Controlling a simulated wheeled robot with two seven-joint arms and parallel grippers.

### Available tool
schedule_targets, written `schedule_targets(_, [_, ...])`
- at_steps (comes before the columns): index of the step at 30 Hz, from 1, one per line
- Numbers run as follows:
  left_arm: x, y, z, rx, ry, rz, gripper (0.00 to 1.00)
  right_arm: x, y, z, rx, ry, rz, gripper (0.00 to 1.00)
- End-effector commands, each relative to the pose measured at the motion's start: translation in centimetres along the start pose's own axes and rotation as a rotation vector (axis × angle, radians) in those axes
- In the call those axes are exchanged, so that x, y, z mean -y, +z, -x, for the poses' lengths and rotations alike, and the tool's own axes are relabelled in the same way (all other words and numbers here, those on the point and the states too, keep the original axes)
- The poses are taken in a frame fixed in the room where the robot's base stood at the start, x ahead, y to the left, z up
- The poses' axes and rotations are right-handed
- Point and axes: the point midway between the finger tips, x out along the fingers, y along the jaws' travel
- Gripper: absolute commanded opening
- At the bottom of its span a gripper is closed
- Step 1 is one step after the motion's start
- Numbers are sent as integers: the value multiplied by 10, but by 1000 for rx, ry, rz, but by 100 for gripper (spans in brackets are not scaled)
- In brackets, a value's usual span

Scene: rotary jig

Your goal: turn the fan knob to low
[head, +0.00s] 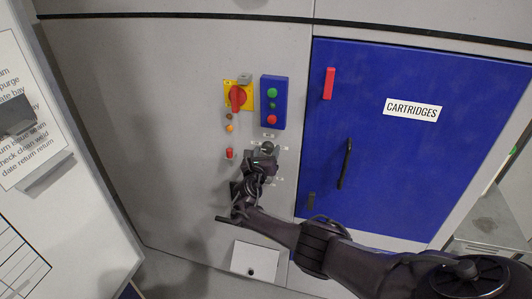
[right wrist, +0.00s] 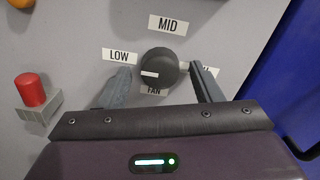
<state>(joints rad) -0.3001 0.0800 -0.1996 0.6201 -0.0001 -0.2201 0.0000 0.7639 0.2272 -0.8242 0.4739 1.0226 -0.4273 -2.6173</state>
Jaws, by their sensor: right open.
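The fan knob (right wrist: 160,62) is round and black, with a white mark on its left part that points left, towards the side of the LOW label (right wrist: 119,55). The MID label (right wrist: 167,24) is above it and the FAN label (right wrist: 154,91) below. A label on the right is mostly hidden by a finger. My right gripper (right wrist: 159,72) is open, with one finger on each side of the knob and visible gaps to it. In the head view the right gripper (head: 262,163) is just below the small dark knob (head: 267,147). My left gripper is not in view.
A red button (right wrist: 32,90) in a grey holder is left of the gripper. Above the knob are a blue button box (head: 273,101) and a red switch on a yellow plate (head: 238,97). A blue cartridges door (head: 390,150) with a black handle is to the right.

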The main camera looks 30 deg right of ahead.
Motion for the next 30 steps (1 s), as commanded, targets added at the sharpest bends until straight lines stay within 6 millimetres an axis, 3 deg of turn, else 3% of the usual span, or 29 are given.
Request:
schedule_targets(11, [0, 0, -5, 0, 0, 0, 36, -1, 0, 13, 4, 1, -3, 59])
schedule_targets(22, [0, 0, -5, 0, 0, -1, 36, -1, 0, 66, 1, 2, -2, 59])
schedule_targets(30, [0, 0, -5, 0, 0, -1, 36, 0, 0, 78, 0, -1, 1, 59])
